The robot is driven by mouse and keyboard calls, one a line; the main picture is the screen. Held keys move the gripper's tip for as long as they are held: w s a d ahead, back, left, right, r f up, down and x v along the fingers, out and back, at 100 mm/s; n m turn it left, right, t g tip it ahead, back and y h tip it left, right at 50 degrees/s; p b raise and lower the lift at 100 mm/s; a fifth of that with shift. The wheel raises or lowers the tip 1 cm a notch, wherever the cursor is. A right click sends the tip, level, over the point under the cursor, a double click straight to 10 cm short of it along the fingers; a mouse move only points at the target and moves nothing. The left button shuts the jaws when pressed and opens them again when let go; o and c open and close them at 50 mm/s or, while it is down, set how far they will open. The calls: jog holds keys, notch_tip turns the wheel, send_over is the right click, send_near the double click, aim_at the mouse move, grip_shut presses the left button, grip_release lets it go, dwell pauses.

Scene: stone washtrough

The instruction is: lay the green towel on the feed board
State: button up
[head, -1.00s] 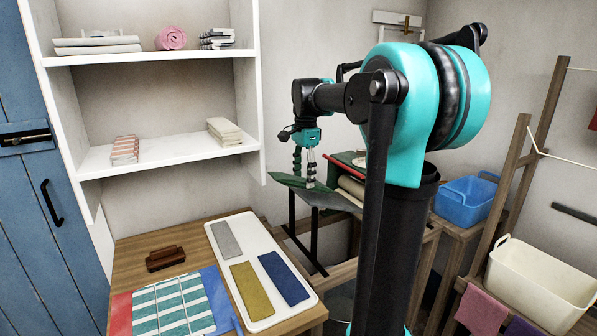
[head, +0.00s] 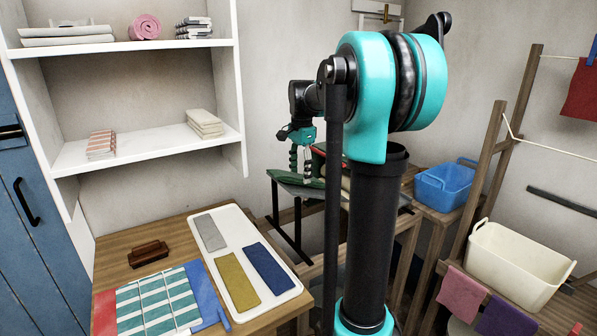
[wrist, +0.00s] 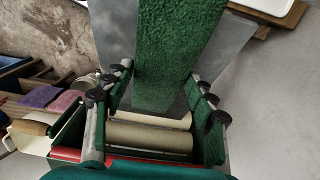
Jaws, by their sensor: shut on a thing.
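My gripper (head: 302,164) is shut on the green towel (head: 285,176), a narrow folded strip. In the wrist view the towel (wrist: 175,50) runs away from between my fingers (wrist: 160,98), over the grey feed board (wrist: 112,32). In the head view the feed board (head: 307,192) lies under the towel on dark legs. I cannot tell whether the towel touches the board along its length. The arm column hides part of this area in the head view.
Pale rollers (wrist: 150,138) sit close to my fingers at the near end of the feed board. A table with a white tray (head: 290,293) of folded cloths stands at the front left. A blue tub (head: 445,187) and a cream tub (head: 515,262) stand right.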

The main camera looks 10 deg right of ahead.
jog(key=o, duration=1.5)
notch_tip(320, 180, up, 12)
jog(key=shift+d, duration=0.15)
